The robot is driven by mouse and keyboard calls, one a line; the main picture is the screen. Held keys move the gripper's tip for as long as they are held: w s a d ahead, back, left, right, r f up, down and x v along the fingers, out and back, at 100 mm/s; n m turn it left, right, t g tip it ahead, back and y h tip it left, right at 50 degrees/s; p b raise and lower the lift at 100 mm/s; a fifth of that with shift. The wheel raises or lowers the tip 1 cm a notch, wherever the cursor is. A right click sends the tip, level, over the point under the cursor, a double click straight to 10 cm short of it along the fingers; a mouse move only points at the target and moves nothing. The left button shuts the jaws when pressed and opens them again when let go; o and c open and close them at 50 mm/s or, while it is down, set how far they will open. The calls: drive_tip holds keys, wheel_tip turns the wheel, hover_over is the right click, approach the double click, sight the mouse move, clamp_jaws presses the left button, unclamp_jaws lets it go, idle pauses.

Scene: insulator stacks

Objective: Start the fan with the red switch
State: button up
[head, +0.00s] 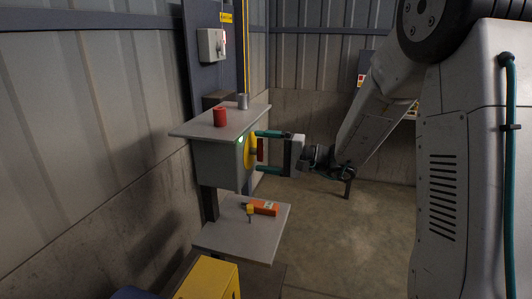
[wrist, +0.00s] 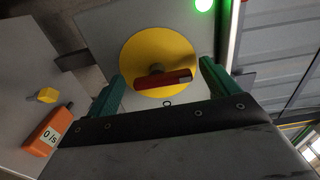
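The red switch handle (head: 260,149) sits on a round yellow plate (head: 250,150) on the side of a grey box (head: 216,165). In the wrist view the red handle (wrist: 164,79) lies nearly level across the yellow plate (wrist: 140,52). A green lamp (wrist: 204,4) glows on the box near the plate. My gripper (head: 258,151) is open, its green fingers facing the box. In the wrist view the fingers stand on either side of the handle, with gaps between. I cannot make out a fan.
A red cylinder (head: 220,117) and a grey one (head: 242,101) stand on the box's top board. A lower shelf (head: 230,237) holds an orange device (head: 264,208) and a small yellow piece (head: 250,210). A yellow case (head: 206,281) stands below. Open floor lies to the right.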

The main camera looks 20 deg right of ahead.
drive_tip(key=v, duration=0.7)
drive_tip(key=shift+s+d, duration=0.25)
drive_tip(key=shift+d, duration=0.05)
